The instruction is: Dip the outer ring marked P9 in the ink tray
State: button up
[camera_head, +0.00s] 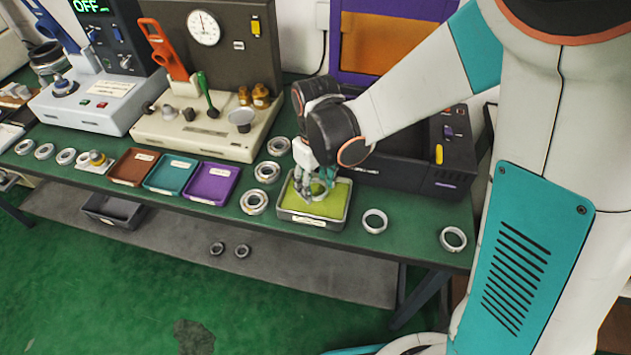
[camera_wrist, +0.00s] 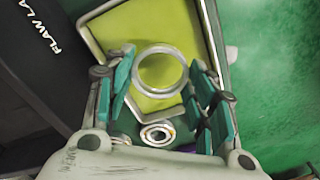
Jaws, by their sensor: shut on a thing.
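The ink tray (camera_head: 346,212), a metal-rimmed tray with a yellow-green bed, stands near the front edge of the bench. My gripper (camera_head: 317,190) points down over it, its fingers inside the tray's outline. In the wrist view, my gripper's teal fingers (camera_wrist: 165,85) are closed on either side of a pale metal ring (camera_wrist: 162,94), which lies over the yellow-green bed. The held ring (camera_head: 318,196) is partly hidden by the fingers in the head view. I cannot tell whether it touches the bed. No P9 mark is readable on any ring.
Loose rings lie left of the tray (camera_head: 254,210) and right of it (camera_head: 375,229), with another at the far right (camera_head: 453,247). Purple (camera_head: 208,199), teal (camera_head: 168,187) and brown (camera_head: 130,180) trays stand to the left. A dark machine (camera_head: 440,178) stands behind.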

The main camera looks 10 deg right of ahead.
aim_at(316, 204)
jog(key=shift+f+b, duration=1.95)
jog(key=shift+f, duration=0.5)
jog(key=shift+r, duration=0.15)
dwell(1.3)
jog(key=shift+r+p, duration=3.2)
jog(key=shift+r, duration=1)
